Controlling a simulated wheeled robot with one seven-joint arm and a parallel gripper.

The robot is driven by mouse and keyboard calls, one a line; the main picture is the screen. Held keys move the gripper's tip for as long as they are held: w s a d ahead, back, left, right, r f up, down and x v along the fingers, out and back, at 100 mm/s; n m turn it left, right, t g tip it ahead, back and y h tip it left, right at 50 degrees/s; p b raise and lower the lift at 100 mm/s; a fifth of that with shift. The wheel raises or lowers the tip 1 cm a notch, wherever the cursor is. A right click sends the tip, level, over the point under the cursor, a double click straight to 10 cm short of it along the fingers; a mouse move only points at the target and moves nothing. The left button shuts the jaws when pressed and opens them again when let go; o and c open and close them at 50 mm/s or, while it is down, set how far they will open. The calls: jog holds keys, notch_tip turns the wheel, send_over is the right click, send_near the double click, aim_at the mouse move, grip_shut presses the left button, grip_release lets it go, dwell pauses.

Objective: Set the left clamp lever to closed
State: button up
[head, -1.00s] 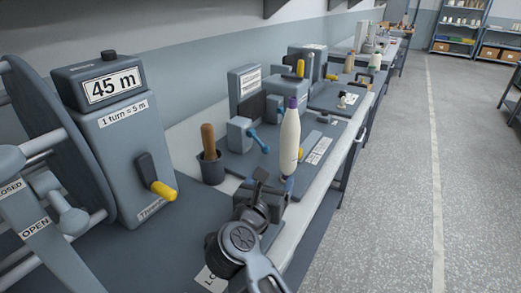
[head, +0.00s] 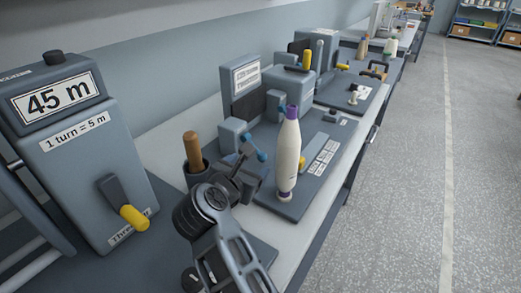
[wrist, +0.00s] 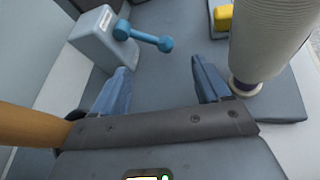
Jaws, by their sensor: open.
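A blue lever with a ball-like end (head: 254,149) sticks out from a small grey block (head: 233,135) on the bobbin station. In the wrist view the lever (wrist: 146,38) points to the right from its block (wrist: 100,38), whose small label is unreadable. No readable marking shows its setting. My gripper (wrist: 160,66) is open and empty, its two blue fingers pointing at the lever. The lever lies just beyond the fingertips, and no contact shows. In the head view my gripper (head: 243,168) is beside the lever and partly covers the block's surroundings.
A tall white bobbin with purple ends (head: 289,155) stands close right of my gripper; it also shows in the wrist view (wrist: 265,40). A brown handle (head: 194,150) in a dark cup is close on the left. A 45 m counter with a yellow-handled crank (head: 132,217) stands further left.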

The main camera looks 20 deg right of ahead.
aim_at(258, 156)
jog(key=shift+p+x, duration=0.6)
jog(key=shift+x, duration=3.4)
jog(key=shift+r, duration=0.1)
grip_shut()
